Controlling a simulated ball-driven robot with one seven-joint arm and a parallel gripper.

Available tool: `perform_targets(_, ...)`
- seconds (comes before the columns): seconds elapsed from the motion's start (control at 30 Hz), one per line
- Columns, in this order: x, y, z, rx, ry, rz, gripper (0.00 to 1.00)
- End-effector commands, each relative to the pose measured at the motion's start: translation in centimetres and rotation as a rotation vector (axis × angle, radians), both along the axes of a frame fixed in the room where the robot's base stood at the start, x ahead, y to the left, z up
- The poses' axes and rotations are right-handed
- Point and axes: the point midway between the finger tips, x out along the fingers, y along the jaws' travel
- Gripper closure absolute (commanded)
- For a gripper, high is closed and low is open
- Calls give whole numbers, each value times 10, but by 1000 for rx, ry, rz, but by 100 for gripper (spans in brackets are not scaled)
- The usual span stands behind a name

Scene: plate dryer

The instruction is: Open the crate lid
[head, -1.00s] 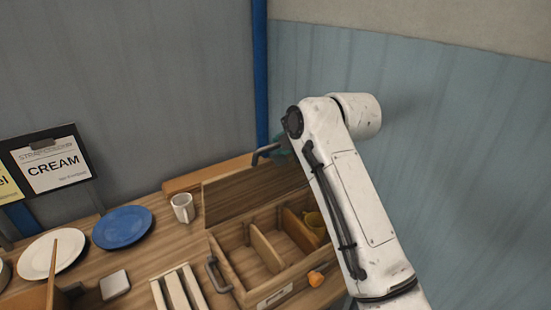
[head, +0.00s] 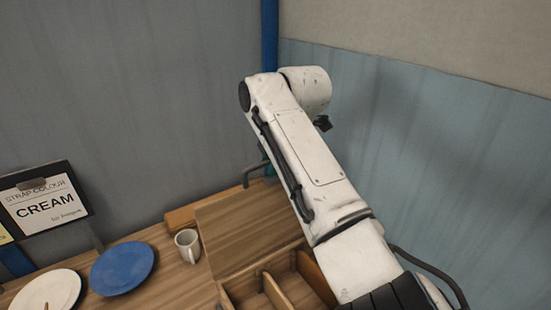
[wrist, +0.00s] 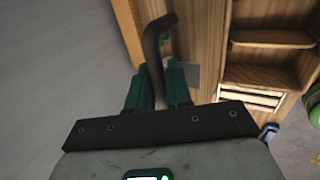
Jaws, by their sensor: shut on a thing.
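The crate (head: 228,293) is wooden with dividers inside, at the bottom of the head view and partly cut off. Its wooden lid (head: 240,232) is open, standing away from the opening at the back. A dark bent handle (head: 254,169) shows at the lid's far edge; it also shows in the wrist view (wrist: 155,40). My gripper (wrist: 157,80) has teal fingers on either side of this handle and is shut on it. In the head view my arm hides most of the gripper and the right part of the lid.
A white mug (head: 187,246) stands just left of the lid. A blue plate (head: 122,268) and a white plate (head: 48,291) lie farther left. A sign reading CREAM (head: 45,204) stands behind them. A grey wall and a blue panel are close behind and right.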

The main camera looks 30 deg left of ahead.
Motion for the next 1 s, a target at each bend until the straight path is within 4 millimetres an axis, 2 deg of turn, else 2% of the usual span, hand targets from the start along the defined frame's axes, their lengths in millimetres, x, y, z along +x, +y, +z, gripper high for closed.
perform_targets(0.27, -1, 0, -2, -3, 3, 2, 100)
perform_targets(0.3, -1, 0, -3, -3, 2, 3, 80)
perform_targets(0.47, -1, 0, -2, -3, 3, 2, 65)
perform_targets(0.77, -1, -1, -2, -3, 4, 1, 65)
perform_targets(0.87, -2, -4, 6, -1, 3, 1, 65)
perform_targets(1.0, -6, -14, 28, 2, -2, 2, 65)
